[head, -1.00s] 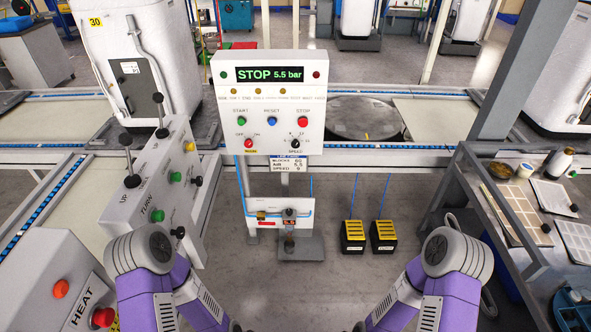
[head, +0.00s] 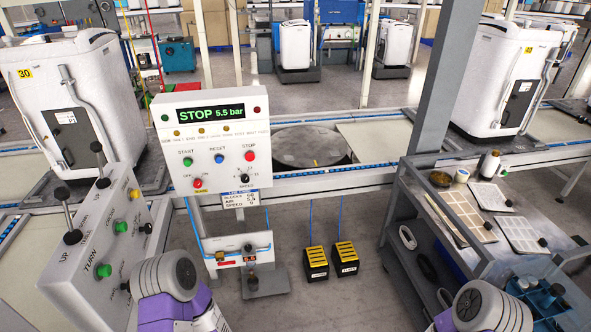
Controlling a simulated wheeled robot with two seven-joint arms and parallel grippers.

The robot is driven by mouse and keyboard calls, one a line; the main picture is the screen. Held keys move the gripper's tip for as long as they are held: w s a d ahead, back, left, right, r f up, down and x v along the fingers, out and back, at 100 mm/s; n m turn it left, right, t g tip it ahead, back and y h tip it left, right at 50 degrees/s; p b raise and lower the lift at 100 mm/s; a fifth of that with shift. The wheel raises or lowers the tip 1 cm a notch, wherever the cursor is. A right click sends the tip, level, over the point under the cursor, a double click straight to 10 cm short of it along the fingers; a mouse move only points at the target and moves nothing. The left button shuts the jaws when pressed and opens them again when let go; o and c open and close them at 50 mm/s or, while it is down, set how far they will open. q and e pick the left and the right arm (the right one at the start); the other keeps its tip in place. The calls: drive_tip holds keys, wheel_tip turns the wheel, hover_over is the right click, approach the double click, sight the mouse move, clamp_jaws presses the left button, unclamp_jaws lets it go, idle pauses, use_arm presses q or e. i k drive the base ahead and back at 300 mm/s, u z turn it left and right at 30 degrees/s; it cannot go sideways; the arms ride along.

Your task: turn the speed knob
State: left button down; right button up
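The speed knob (head: 244,178) is a small black rotary knob at the lower right of the white control panel (head: 211,165), above the label SPEED. The panel's display (head: 211,114) reads STOP 5.5 bar. Green START (head: 188,162), blue RESET (head: 219,159) and red STOP (head: 250,156) buttons sit above the knob. A red selector (head: 198,183) is to its left. My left arm shows at the bottom left of the middle and my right arm at the bottom right.
A white lever box (head: 98,243) with black levers stands left of the panel. Two black-and-yellow pedals (head: 316,262) are on the floor. A dark cart (head: 475,215) with trays stands at right. A conveyor with white appliances (head: 70,95) runs behind.

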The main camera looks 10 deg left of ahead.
sight(245, 179)
drive_tip(key=z, duration=0.3)
drive_tip(key=i, duration=1.05)
drive_tip(key=u, duration=0.9)
drive_tip(key=i, duration=0.65)
drive_tip(key=u, duration=0.6)
